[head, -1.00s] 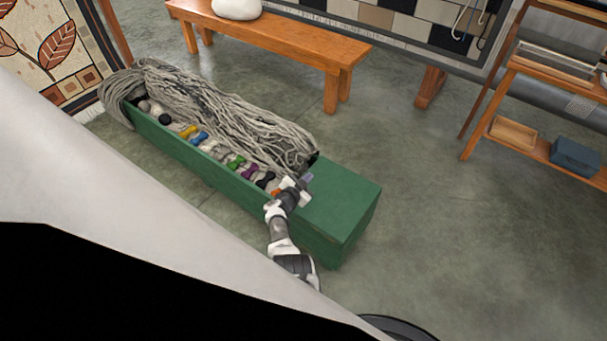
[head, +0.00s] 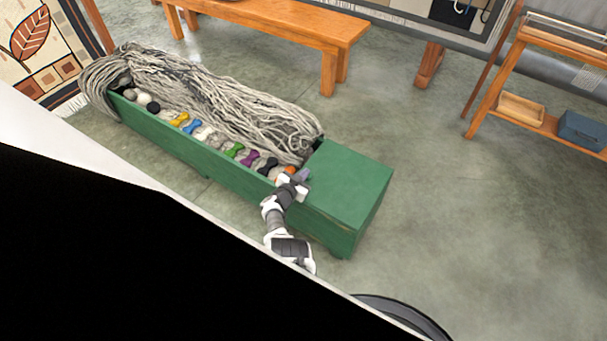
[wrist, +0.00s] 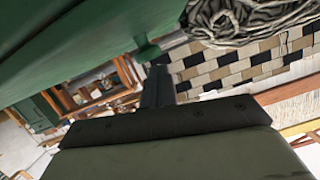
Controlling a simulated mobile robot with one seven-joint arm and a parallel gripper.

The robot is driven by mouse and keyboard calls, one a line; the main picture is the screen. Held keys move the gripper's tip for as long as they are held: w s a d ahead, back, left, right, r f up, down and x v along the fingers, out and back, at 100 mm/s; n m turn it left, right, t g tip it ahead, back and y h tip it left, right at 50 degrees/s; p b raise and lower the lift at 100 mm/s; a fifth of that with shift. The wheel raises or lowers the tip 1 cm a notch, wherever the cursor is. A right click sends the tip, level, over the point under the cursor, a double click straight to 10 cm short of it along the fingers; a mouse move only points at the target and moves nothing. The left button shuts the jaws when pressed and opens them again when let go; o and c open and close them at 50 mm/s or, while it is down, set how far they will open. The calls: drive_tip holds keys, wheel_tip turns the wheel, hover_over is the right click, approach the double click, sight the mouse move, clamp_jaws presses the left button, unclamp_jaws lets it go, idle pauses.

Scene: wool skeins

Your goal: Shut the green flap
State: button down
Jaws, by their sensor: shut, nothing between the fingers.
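A long green chest (head: 185,156) stands on the floor. Its near right end has a flat green top panel (head: 349,182); I cannot tell whether this is the flap. The rest of its top is open, with rope-like grey wool (head: 215,95) heaped along the far side. My gripper (head: 301,177) is shut and empty at the left edge of the flat panel, beside the open part; I cannot tell whether it touches. In the wrist view the fingers (wrist: 157,84) point towards a small green piece (wrist: 148,50) beneath a large green surface (wrist: 85,45).
Several coloured skeins, such as a yellow one (head: 179,119) and a purple one (head: 250,159), lie in the open part. An orange bench (head: 290,31) stands behind the chest. A wooden rack (head: 540,122) with a blue box (head: 583,130) is at right. Floor right of the chest is clear.

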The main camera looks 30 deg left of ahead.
drive_tip(key=shift+a+f+b, duration=0.1)
drive_tip(key=shift+f+b, duration=0.3)
drive_tip(key=shift+f, duration=0.15)
drive_tip(key=shift+f, duration=0.1)
